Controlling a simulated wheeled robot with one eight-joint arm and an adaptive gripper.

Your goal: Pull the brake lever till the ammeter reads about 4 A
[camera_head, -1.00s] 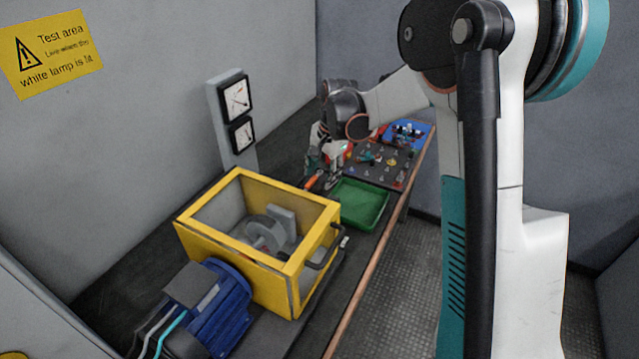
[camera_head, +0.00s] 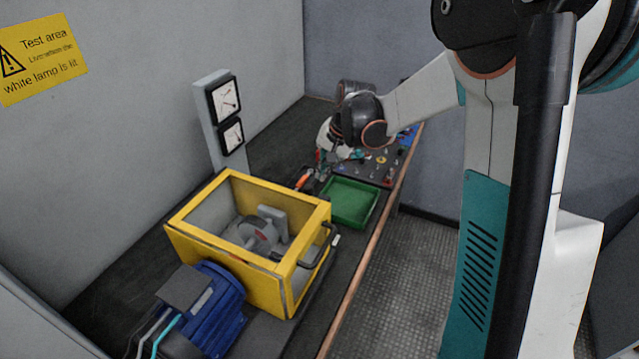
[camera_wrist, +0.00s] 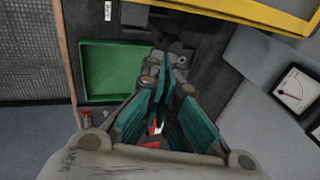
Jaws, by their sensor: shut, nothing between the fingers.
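The brake lever is most likely the orange-handled bar (camera_head: 303,179) beyond the yellow guard box, left of the green tray. My gripper (camera_head: 324,172) is low beside its handle, at the tray's far left corner; I cannot tell whether they touch. In the wrist view my gripper (camera_wrist: 172,62) has its fingers drawn together, with nothing visible held at the tips. A small red part shows between the finger links; I cannot tell what it is. Two meters, upper (camera_head: 225,98) and lower (camera_head: 232,136), stand on a grey post. Their scales are too small to read.
The yellow guard box (camera_head: 180,240) with a wheel inside stands nearer, with a blue motor (camera_head: 225,310) in front. The green tray (camera_head: 350,201) is empty. A dark board with small parts (camera_head: 375,168) lies behind it. The bench edge runs along the right.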

